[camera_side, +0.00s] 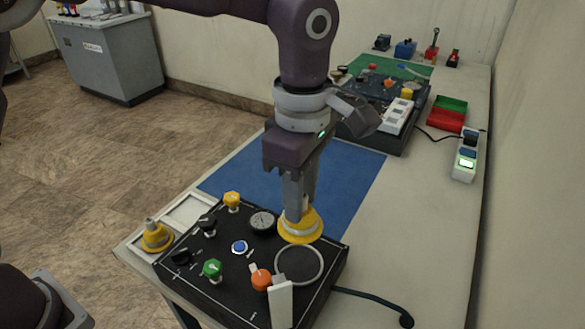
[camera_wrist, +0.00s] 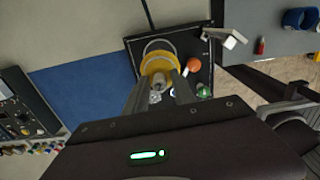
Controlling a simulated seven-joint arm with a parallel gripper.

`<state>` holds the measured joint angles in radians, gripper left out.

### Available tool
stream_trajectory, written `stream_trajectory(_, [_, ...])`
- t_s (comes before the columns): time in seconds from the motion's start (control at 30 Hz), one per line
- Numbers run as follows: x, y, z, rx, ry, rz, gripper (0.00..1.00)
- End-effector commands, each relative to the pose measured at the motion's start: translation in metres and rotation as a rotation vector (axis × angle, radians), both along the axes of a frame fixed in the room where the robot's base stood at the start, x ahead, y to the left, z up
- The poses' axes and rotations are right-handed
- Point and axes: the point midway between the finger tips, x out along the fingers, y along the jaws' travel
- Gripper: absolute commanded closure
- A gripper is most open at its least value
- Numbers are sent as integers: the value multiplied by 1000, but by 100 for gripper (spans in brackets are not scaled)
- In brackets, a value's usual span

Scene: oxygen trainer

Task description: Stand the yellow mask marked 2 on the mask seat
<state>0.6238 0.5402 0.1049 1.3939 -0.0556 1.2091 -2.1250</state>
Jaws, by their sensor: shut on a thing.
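My gripper (camera_side: 298,212) is shut on a yellow mask (camera_side: 301,232), holding it upright with its wide rim down, over the back right part of the black panel. No number can be read on it. The mask seat looks to be the pale ring with a dark centre (camera_side: 299,264), just in front of the held mask in the side view. The mask appears above the panel and off the ring's centre; its exact height is hard to tell. The wrist view shows the mask (camera_wrist: 158,63) between my fingers, partly covering the ring (camera_wrist: 158,45).
A second yellow mask (camera_side: 156,237) stands in a white tray (camera_side: 189,211) left of the panel (camera_side: 228,291). Yellow, black, green (camera_side: 212,269) and orange (camera_side: 261,279) knobs, a gauge (camera_side: 262,221) and a pale upright piece (camera_side: 280,303) rise near the ring. The blue mat (camera_side: 345,183) is clear.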

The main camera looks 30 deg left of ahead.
Motion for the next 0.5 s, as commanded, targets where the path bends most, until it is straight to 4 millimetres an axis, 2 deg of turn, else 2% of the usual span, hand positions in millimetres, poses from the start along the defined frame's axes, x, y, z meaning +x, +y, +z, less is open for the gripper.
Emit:
stream_trajectory(0.1, [0, 1, -10, 0, 0, 0, 100])
stream_trajectory(0.5, [-1, 0, -16, 1, -13, -1, 100])
